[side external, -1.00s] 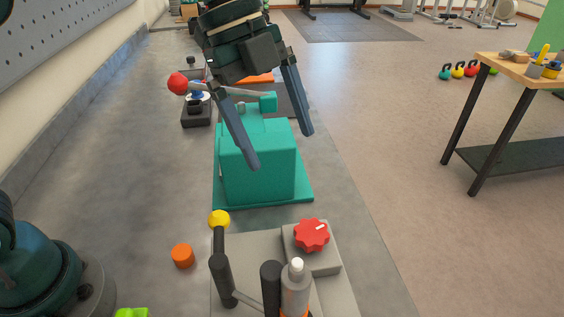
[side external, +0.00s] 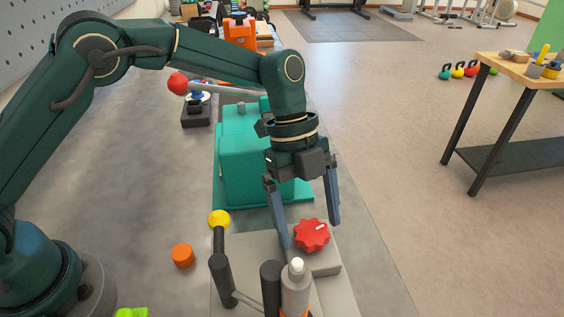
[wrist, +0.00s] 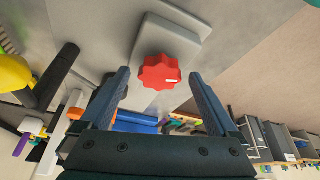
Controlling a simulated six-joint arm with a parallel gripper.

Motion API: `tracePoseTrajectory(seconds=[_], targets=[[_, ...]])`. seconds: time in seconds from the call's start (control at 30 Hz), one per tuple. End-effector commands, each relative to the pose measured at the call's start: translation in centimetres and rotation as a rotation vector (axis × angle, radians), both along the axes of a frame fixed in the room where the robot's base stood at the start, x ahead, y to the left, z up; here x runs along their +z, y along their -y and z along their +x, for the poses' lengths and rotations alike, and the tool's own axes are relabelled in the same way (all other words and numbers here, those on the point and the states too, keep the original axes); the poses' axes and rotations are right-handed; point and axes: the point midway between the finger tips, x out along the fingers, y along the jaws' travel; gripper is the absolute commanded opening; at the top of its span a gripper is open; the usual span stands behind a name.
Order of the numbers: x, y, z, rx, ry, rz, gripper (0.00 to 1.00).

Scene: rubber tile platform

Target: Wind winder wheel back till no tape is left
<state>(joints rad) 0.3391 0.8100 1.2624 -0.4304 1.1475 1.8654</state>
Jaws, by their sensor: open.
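A red scalloped wheel (side external: 312,235) with a white mark sits on a grey block (side external: 325,264) at the lower middle. It is the only wheel-like part near my gripper; I cannot tell whether it is the winder wheel, and I see no tape. My gripper (side external: 309,237) is open and points down, its fingers apart and empty, close to the red wheel. In the wrist view the wheel (wrist: 159,72) shows between and beyond the fingertips of my gripper (wrist: 158,73), with no clear contact.
A yellow ball-topped lever (side external: 219,218), a black cylinder (side external: 271,285) and a grey bottle (side external: 296,290) stand near the wheel. An orange cylinder (side external: 183,256) lies left. A wooden table (side external: 520,72) stands right.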

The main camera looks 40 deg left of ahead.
Motion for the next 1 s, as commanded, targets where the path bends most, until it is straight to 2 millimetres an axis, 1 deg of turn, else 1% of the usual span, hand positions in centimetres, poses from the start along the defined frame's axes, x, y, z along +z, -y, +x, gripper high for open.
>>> tracePoseTrajectory(seconds=[0.17,0.2,0.27,0.3,0.37,0.4,0.43,0.63,0.77,1.0], targets=[[-0.02,0.01,-0.02,0.0,0.0,0.0,0.96],[-0.02,0.02,-0.01,0.0,0.0,0.0,0.92],[-0.01,0.02,-0.01,0.0,0.0,0.0,0.69],[-0.01,0.01,-0.01,0.0,0.0,0.0,0.54],[-0.01,0.01,-0.01,0.0,0.0,0.0,0.31],[0.0,0.0,0.0,0.0,0.0,0.0,0.15],[0.0,0.0,-0.01,0.0,0.0,0.0,0.1],[0.03,-0.02,-0.04,0.013,0.0,0.0,0.1],[0.05,-0.05,-0.1,0.052,-0.001,-0.001,0.1],[0.09,-0.09,-0.28,0.201,0.0,-0.001,0.1]])
